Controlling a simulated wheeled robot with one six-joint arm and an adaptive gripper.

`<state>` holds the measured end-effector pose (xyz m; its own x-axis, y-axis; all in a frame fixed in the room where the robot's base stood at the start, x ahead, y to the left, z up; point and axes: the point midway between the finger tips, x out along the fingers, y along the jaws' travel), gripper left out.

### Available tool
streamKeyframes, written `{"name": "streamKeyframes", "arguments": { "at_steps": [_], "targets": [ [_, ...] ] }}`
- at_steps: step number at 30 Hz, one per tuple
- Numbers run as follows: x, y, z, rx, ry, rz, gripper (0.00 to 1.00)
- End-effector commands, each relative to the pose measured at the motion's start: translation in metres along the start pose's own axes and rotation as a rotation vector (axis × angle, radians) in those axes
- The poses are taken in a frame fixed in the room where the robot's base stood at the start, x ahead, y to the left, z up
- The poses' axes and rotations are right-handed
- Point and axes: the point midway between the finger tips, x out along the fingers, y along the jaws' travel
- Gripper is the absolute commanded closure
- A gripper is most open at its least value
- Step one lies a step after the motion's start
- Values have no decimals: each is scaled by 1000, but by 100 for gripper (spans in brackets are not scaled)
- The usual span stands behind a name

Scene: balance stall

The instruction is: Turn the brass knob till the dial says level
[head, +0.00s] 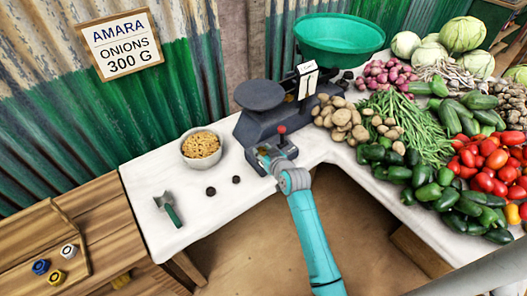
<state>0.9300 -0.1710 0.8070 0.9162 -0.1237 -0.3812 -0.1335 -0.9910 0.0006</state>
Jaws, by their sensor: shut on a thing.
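The dark balance (262,125) stands on the white-covered stall, with a round black pan (260,95) on its left. Its pale upright dial (307,84) is on the right; the pointer is too small to read. My gripper (264,153) is at the balance's low front, shut on the brass knob, which is mostly hidden by the jaws. My teal arm reaches in from below. A red-topped lever (282,131) stands just behind and right of my gripper.
A bowl of yellowish pieces (201,148), two dark weights (211,191) and a green-handled scoop (169,208) lie left of the balance. Potatoes (342,119) and other vegetables crowd the right. A green basin (338,38) stands behind. A sign (120,44) reads "AMARA ONIONS 300 G".

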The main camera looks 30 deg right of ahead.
Motion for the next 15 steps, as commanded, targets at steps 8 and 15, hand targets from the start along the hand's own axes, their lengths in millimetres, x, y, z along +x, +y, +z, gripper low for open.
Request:
{"name": "streamKeyframes", "arguments": {
  "at_steps": [8, 15],
  "targets": [
    [0, -5, 0, 64, -1, 163, 96],
    [1, -6, 0, 119, -2, 295, 96]
  ]
}}
